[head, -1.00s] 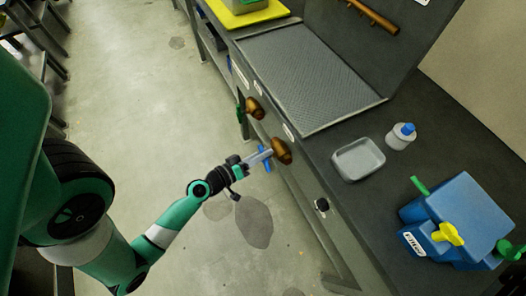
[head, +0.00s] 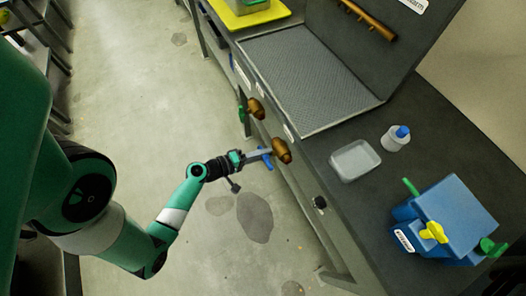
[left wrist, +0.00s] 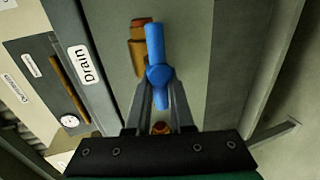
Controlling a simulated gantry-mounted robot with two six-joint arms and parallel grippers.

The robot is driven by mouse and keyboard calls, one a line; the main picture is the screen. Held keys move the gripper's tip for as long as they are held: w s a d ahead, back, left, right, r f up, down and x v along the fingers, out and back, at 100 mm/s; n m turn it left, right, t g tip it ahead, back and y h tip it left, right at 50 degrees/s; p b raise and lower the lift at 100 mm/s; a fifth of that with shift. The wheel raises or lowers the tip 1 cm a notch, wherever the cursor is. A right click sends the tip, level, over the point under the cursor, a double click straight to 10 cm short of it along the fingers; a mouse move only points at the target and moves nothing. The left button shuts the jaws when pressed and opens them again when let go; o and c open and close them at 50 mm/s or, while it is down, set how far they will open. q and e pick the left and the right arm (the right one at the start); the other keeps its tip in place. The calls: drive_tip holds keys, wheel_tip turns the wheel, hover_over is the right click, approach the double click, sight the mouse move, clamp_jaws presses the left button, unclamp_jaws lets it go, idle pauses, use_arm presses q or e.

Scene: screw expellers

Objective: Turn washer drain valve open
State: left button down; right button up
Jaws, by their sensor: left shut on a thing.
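The drain valve has a brass body (head: 281,150) on the front panel of the bench and a blue lever handle (head: 267,162). In the left wrist view the blue handle (left wrist: 155,45) stands nearly upright in the picture, beside a white label reading "Drain" (left wrist: 85,65). My left gripper (head: 264,154) is shut on the blue handle near its round hub, with one finger on each side. In the left wrist view its fingers (left wrist: 160,85) cover part of the lower handle. My right gripper is not in view.
A second brass valve (head: 256,108) with a green handle (head: 242,114) sits farther along the panel. A black knob (head: 320,202) is nearer. On the bench are a grey tray (head: 355,160), a bottle (head: 395,138) and a blue box (head: 458,210). The floor beside it is clear.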

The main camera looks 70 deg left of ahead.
use_arm(q)
drive_tip(key=shift+f, duration=0.1)
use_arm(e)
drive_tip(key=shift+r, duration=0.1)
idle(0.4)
use_arm(q)
drive_tip(key=c, duration=0.8)
unclamp_jaws()
